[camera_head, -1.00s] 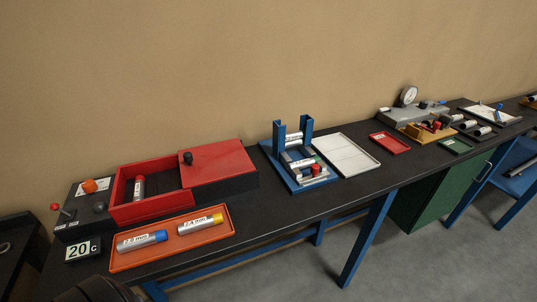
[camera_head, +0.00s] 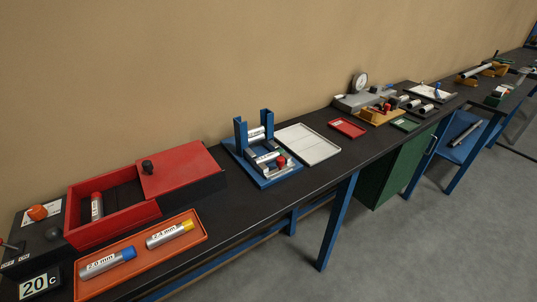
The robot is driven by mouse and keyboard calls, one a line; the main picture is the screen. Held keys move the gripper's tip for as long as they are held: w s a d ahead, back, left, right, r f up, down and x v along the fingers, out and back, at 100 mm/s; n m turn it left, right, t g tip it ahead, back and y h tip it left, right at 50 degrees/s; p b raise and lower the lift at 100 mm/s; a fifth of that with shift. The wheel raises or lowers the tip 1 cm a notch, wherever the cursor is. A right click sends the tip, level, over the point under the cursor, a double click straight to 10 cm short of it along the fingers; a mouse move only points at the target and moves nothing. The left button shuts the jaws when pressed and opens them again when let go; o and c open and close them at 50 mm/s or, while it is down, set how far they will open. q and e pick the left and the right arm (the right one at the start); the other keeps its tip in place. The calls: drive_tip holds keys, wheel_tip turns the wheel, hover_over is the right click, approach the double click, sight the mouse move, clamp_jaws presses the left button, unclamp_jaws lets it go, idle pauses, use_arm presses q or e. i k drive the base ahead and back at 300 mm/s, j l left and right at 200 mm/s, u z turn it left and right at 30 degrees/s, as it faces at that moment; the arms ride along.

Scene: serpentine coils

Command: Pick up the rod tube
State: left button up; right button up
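Several labelled tubes show; I cannot tell which one the task means. A blue-capped tube (camera_head: 107,263) marked 2.0 mm and a yellow-capped tube (camera_head: 169,235) marked 2.4 mm lie apart in an orange tray (camera_head: 140,263) at the lower left. A red-capped tube (camera_head: 97,207) stands or leans inside the open part of a red box (camera_head: 117,224). More silver tubes, one with a red end (camera_head: 281,161), sit in a blue stand (camera_head: 240,141) near the middle. Neither of my grippers is in view.
The red box's lid (camera_head: 180,170) with a black knob is slid right. A white tray (camera_head: 308,145), red tray (camera_head: 347,128) and dial gauge (camera_head: 360,82) stand farther right. The black bench (camera_head: 250,205) has a bare front strip. A grey floor (camera_head: 430,230) lies in front.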

sight(266, 159)
drive_tip(key=i+l+z, duration=0.1)
drive_tip(key=l+z, duration=0.25)
drive_tip(key=i+l+z, duration=0.1)
drive_tip(key=z, duration=0.25)
